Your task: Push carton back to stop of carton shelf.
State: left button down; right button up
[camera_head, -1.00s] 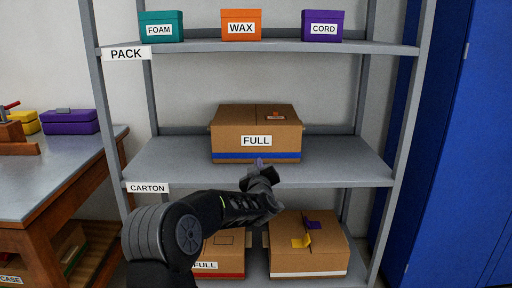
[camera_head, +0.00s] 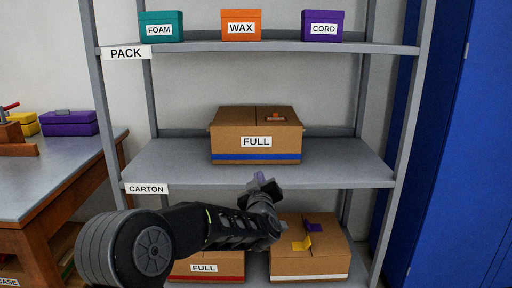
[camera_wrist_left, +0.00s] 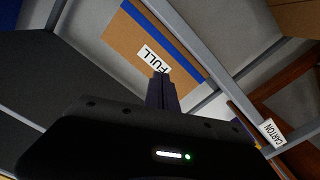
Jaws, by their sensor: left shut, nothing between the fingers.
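The brown carton (camera_head: 256,124), with a FULL label and a blue stripe, stands upright on the carton shelf (camera_head: 345,165). Its back is close to the grey strip at the shelf's rear (camera_head: 330,131); whether they touch is hidden. My left gripper (camera_head: 262,180) is shut and empty, in front of and below the carton, near the shelf's front edge, apart from the carton. In the left wrist view the closed fingers (camera_wrist_left: 162,92) point towards the carton front (camera_wrist_left: 135,42), overlapping the edge of its label. My right gripper is out of view.
The pack shelf (camera_head: 180,48) above holds teal, orange and purple boxes. Two more cartons stand below, one (camera_head: 310,262) partly behind my left arm. Shelf posts (camera_head: 405,130) stand on both sides. A workbench (camera_head: 50,175) is left, a blue cabinet (camera_head: 450,150) right.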

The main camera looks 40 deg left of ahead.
pick_arm(q)
jog(key=v, duration=0.7)
dwell(0.3)
jog(key=shift+w, duration=0.1)
dwell(0.3)
